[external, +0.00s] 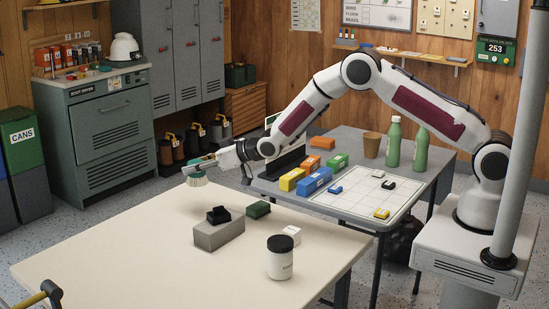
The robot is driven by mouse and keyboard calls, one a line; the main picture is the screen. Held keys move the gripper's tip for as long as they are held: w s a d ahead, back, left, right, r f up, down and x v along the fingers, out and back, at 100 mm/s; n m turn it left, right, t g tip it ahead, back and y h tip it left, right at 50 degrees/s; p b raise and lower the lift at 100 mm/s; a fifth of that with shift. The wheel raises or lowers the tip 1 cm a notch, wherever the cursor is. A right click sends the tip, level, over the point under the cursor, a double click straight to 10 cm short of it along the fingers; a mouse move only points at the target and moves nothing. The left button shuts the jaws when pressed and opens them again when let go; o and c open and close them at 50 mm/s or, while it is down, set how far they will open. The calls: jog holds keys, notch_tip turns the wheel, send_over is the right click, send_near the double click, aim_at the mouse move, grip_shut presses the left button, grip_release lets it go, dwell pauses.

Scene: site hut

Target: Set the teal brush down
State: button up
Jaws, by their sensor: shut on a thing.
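My gripper (212,160) is at the end of my outstretched arm, above the far edge of the cream table (110,245). It is shut on the teal brush (196,172), which is held in the air with its pale bristles pointing down. The brush is clear of the tabletop. Part of its handle is hidden by the gripper fingers.
The grey table (345,222) holds boxes and bottles.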

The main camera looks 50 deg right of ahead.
jog(key=s+a+n+g+y, duration=0.1)
jog(key=s+a+n+y, duration=0.1)
jog(key=s+a, duration=0.4)
jog(key=s+a+n+g+y, duration=0.2)
jog(key=s+a, duration=0.5)
jog(key=a, duration=0.8)
jog(key=s+a+n+g+y, duration=0.2)
jog(key=s+a, duration=0.5)
jog(key=a, duration=0.4)
jog(key=shift+r+n+y, duration=0.2)
jog(key=shift+n+y, duration=0.5)
jog(key=shift+n, duration=0.3)
jog(key=shift+f, duration=0.15)
jog(key=shift+f, duration=3)
jog(key=shift+f, duration=1.85)
